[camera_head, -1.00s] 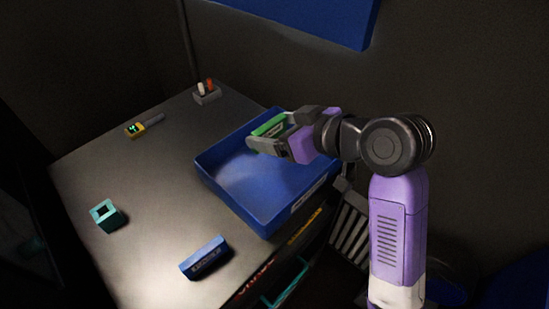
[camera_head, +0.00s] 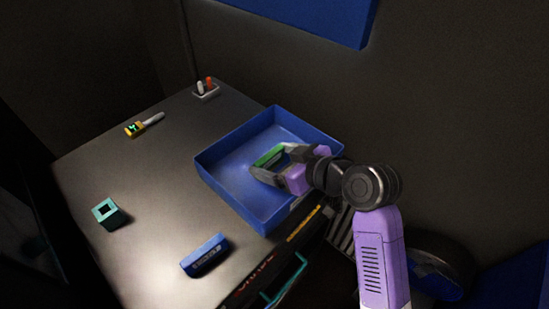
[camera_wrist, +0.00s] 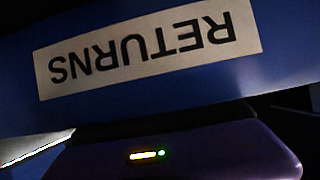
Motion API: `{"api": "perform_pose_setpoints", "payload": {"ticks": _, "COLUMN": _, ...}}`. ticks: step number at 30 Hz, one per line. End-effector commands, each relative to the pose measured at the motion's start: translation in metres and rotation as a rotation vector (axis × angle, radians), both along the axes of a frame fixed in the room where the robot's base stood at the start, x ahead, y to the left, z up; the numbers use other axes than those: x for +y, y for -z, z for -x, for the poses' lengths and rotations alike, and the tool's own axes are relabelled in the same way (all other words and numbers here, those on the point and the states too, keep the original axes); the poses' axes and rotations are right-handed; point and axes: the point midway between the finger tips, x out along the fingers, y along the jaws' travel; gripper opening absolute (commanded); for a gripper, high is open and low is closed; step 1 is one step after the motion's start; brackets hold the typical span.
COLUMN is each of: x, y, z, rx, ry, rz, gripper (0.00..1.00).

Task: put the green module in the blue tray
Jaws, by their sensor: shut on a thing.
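The green module (camera_head: 269,155) is held in my gripper (camera_head: 264,163), low inside the blue tray (camera_head: 215,183). My gripper is shut on it. Whether the module touches the tray floor I cannot tell. The tray sits at the right edge of the table. In the wrist view the tray's wall (camera_wrist: 280,65) fills the upper part, with a white label reading RETURNS upside down. The module and fingertips do not show in the wrist view.
On the table (camera_head: 155,190) are a blue module (camera_head: 205,256), a teal hollow block (camera_head: 109,213), a yellow device with a grey handle (camera_head: 136,129), and a small holder with white and red pegs (camera_head: 206,91). A blue panel (camera_head: 310,15) hangs above. The table's middle is clear.

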Motion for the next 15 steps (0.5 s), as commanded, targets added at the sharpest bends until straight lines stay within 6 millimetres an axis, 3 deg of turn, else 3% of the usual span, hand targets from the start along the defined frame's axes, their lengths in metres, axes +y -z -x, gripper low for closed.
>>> {"api": "perform_pose_setpoints", "payload": {"ticks": 3, "x": 0.0, "y": 0.0031, "z": 0.0, "rx": 0.0, "ry": 0.0, "rz": 0.0, "gripper": 0.4}}
{"api": "perform_pose_setpoints", "payload": {"ticks": 4, "x": 0.0, "y": 0.0031, "z": 0.0, "rx": 0.0, "ry": 0.0, "rz": 0.0, "gripper": 0.83}}
{"api": "perform_pose_setpoints", "payload": {"ticks": 6, "x": 0.0, "y": 0.0022, "z": 0.0, "rx": 0.0, "ry": 0.0, "rz": 0.0, "gripper": 0.97}}
{"api": "perform_pose_setpoints", "payload": {"ticks": 15, "x": 0.0001, "y": -0.0007, "z": -0.0002, "rx": -0.001, "ry": 0.0, "rz": -0.001, "gripper": 1.0}}
